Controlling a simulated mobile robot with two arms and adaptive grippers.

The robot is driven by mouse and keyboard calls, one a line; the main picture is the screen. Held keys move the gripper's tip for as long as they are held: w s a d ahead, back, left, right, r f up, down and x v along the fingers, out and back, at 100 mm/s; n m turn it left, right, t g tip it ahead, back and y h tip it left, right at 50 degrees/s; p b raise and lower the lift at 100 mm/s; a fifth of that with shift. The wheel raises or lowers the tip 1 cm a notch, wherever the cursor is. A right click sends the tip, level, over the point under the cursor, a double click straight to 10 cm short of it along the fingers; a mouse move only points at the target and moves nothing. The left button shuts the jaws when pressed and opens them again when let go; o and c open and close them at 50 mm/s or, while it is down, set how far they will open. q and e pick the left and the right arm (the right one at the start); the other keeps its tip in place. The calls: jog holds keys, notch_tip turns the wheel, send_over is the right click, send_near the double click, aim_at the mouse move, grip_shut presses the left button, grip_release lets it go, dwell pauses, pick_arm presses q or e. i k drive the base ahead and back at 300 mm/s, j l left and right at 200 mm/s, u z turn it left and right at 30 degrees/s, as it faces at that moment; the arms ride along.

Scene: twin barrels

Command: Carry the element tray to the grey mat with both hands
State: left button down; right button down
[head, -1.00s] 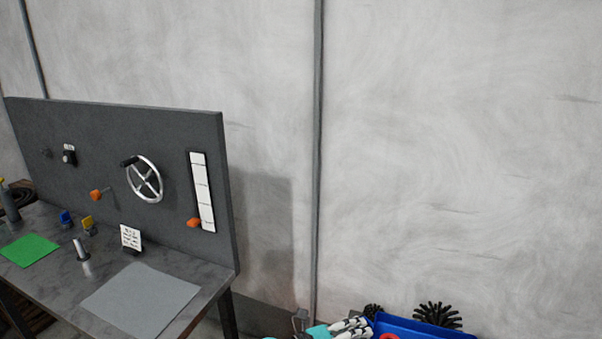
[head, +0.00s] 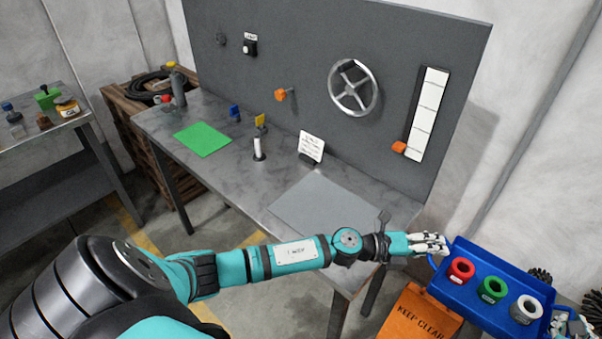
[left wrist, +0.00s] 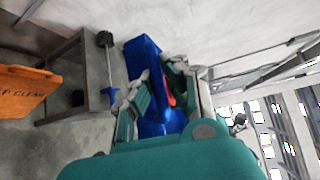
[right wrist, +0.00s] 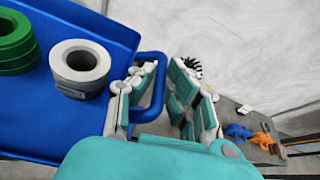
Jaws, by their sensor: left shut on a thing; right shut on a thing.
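The blue element tray (head: 500,263) is at the lower right of the head view, held off to the right of the workbench. It bears a red ring (head: 461,270), a green ring (head: 492,289) and a whitish ring (head: 526,309). My left gripper (head: 440,243) is shut on its left end; the left wrist view shows the tray (left wrist: 139,56) between the fingers. My right gripper (head: 578,326) is at its right end, partly cut off; the right wrist view shows its fingers around the blue handle (right wrist: 157,92). The grey mat (head: 322,206) lies empty on the bench.
The bench (head: 247,188) also carries a green mat (head: 203,139), an upright white cylinder (head: 257,148) and a white card (head: 311,147). A panel with a handwheel (head: 354,87) stands behind. An orange "KEEP CLEAR" sign (head: 412,318) stands below the tray, near the bench's right end.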

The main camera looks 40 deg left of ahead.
aim_at(329, 213)
jog(key=j, duration=2.2)
